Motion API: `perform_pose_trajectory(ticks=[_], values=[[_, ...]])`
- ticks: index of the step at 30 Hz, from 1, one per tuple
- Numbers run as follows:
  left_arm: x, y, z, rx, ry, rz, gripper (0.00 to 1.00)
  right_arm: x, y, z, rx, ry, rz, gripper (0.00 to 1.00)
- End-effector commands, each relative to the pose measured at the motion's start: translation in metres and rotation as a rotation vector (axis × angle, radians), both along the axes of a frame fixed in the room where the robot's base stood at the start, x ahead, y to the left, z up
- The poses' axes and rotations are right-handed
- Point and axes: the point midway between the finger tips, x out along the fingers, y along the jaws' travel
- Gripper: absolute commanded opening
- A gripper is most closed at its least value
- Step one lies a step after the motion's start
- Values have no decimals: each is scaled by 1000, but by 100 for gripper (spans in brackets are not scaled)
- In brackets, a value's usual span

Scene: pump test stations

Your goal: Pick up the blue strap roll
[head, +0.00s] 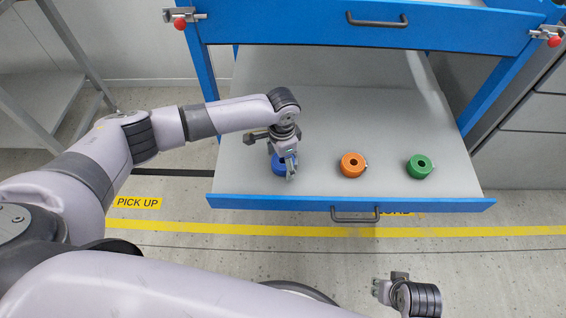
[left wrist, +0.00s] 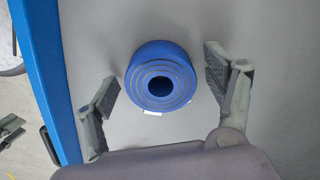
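The blue strap roll (head: 279,166) lies flat in the open drawer (head: 325,185), at its left side. My left gripper (head: 284,167) is over it and partly hides it in the head view. In the left wrist view the blue strap roll (left wrist: 160,78) sits between the two spread fingers of my left gripper (left wrist: 165,90), with a gap on each side. The left gripper is open and holds nothing. My right gripper (head: 378,290) is low in the head view, outside the drawer over the floor. Its fingers are too small to judge.
An orange roll (head: 352,165) and a green roll (head: 419,167) lie to the right in the same drawer. The drawer's blue front edge has a handle (head: 355,217). A closed blue drawer front (head: 440,36) is above and behind. Bare drawer floor separates the rolls.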

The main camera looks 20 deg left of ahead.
Motion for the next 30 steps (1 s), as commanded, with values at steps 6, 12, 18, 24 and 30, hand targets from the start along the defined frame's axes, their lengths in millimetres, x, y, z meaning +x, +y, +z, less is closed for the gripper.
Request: perform_pose_trajectory(ticks=[6,12,18,24,30], values=[[0,0,0,0,0,0,60,0,0,0,0,0,0,29],[0,0,0,0,0,0,46,0,0,0,0,-1,0,29],[0,0,0,0,0,0,33,0,0,0,1,0,0,29],[0,0,0,-1,-1,0,26,0,0,0,1,0,0,29],[0,0,3,-1,-1,0,26,0,0,0,1,-1,0,29]])
